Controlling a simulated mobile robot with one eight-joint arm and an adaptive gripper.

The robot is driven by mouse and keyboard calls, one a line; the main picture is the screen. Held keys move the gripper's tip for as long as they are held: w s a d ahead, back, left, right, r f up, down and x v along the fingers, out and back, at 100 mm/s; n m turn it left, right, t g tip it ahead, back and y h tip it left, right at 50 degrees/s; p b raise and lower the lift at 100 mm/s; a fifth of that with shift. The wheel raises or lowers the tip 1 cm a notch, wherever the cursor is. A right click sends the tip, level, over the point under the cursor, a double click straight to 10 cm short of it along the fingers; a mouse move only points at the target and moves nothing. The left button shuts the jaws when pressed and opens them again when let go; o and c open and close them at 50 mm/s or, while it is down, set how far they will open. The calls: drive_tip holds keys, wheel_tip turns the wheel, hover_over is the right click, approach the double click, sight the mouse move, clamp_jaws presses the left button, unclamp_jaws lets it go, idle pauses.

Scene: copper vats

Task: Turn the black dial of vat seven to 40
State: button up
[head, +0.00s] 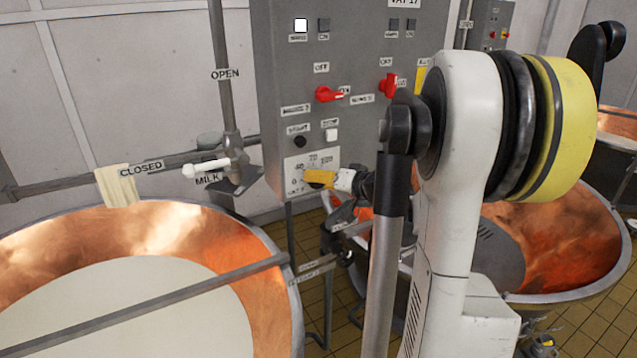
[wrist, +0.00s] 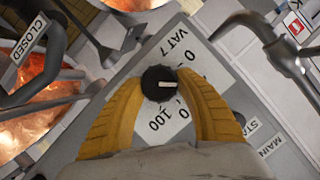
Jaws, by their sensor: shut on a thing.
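The black dial (wrist: 158,90) sits on a white plate (wrist: 178,50) marked VAT 7 in the wrist view. The plate also shows low on the grey control cabinet in the head view (head: 296,162). My gripper (wrist: 164,79) has its two yellow fingers on either side of the dial, shut on it. In the head view, my gripper (head: 318,179) reaches the plate from the right and mostly hides the dial. The dial's white pointer mark shows, but the fingers cover some scale numbers. I cannot tell which number it points to.
The grey cabinet (head: 290,90) has red switches (head: 328,94) above the plate. A copper vat (head: 265,290) of pale liquid stands at left, another (head: 565,235) at right behind my arm. A pipe with a white-handled valve (head: 205,166) stands left of the cabinet.

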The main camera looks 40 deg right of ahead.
idle(0.3)
drive_tip(key=o, duration=1.2)
drive_tip(key=v, duration=1.2)
